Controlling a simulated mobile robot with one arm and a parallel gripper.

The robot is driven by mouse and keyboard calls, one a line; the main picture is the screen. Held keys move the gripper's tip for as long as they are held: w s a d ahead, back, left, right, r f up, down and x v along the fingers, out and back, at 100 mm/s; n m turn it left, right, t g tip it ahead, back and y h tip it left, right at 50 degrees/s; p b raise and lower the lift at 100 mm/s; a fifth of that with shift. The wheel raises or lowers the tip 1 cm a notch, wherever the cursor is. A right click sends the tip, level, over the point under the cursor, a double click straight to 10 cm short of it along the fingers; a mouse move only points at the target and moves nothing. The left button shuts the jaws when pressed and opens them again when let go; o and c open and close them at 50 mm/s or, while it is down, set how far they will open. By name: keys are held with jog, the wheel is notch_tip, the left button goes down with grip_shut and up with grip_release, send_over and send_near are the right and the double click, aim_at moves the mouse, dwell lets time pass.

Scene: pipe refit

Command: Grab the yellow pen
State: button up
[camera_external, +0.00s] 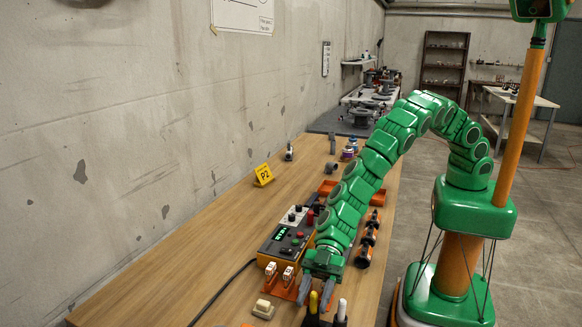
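The yellow pen (313,302) stands upright near the bottom edge of the view, its lower part dark. A white pen (342,307) stands upright to its right. My gripper (316,290) points down at the near part of the workbench. Its two fingers are apart, one on each side of the yellow pen's top in the picture. I cannot tell whether they touch the pen or how far the fingers are from it in depth. The bottom of the pens is cut off by the frame.
The wooden workbench (190,272) runs along the wall. An orange control box (287,243), two white-topped connectors (279,277) and a beige block (263,309) are left of my gripper. Dark cylindrical parts (367,240) line the right edge. A yellow P2 sign (263,174) stands farther back. The bench's left is clear.

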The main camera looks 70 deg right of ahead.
grip_shut()
